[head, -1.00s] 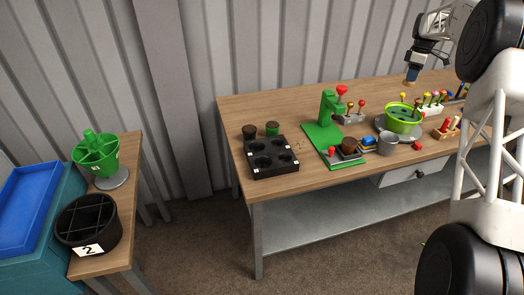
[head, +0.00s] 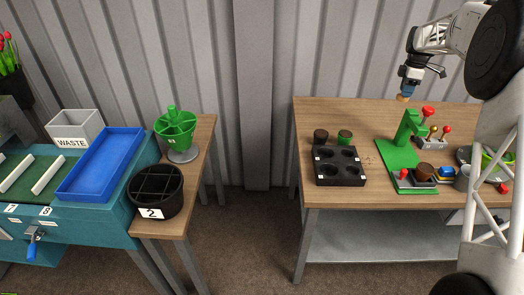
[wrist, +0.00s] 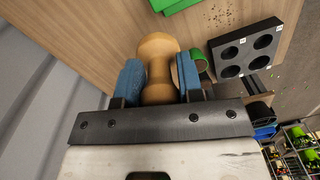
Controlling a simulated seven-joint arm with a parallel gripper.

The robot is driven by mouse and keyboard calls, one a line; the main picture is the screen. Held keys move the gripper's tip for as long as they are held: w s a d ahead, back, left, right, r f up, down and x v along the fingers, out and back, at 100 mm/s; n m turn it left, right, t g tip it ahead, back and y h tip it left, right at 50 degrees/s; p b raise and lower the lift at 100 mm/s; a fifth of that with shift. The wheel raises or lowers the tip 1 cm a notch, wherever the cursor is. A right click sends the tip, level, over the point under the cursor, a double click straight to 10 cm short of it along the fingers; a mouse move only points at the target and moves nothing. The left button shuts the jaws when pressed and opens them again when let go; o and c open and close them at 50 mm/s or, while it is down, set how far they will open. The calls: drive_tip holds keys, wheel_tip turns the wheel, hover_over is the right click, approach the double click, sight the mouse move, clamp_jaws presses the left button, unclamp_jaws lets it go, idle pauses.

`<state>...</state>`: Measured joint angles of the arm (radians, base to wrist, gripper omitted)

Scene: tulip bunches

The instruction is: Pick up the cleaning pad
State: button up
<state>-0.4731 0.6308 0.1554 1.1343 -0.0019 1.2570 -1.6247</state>
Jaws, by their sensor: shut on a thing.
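My gripper (head: 405,91) is raised above the back of the wooden workbench (head: 420,112), behind the green press. Its blue fingers are shut on a tan, wood-like knobbed handle (wrist: 157,48), which shows between them in the wrist view. The handle's tan end (head: 402,98) shows just below the fingers in the head view. It appears clear of the bench. I cannot tell whether this is the cleaning pad, because any pad surface on it is hidden.
On the bench stand a black tray with round holes (head: 340,181), a green press (head: 407,131) and red-knobbed tools (head: 428,111). My arm hides the bench's right side. A side table at left holds a green divided container (head: 174,131) and a black one marked 2 (head: 145,183).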

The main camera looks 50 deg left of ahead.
drive_tip(key=s+a+f+n, duration=0.2)
drive_tip(key=s+a+n, duration=0.2)
drive_tip(key=s+a, duration=1.05)
drive_tip(key=s+a+f+n, duration=0.3)
drive_tip(key=s+a+n, duration=0.1)
drive_tip(key=s+a, duration=1.1)
drive_tip(key=s+a+f+n, duration=0.1)
drive_tip(key=s+a, duration=0.5)
drive_tip(key=s, duration=0.7)
drive_tip(key=s+a+f+n, duration=0.2)
drive_tip(key=s+a+n, duration=0.2)
drive_tip(key=s, duration=1)
drive_tip(key=s+a+f+n, duration=0.1)
drive_tip(key=s+a+n, duration=0.1)
drive_tip(key=s+a, duration=0.5)
drive_tip(key=s, duration=0.6)
drive_tip(key=shift+s+a+f+n+t, duration=0.25)
drive_tip(key=shift+s+a+n+t, duration=0.05)
drive_tip(key=shift+a, duration=0.1)
drive_tip(key=shift+f, duration=0.15)
hover_over(191, 175)
wheel_tip(191, 175, down, 14)
drive_tip(key=shift+s+r, duration=0.1)
drive_tip(key=shift+s, duration=0.05)
drive_tip(key=shift+f, duration=1.95)
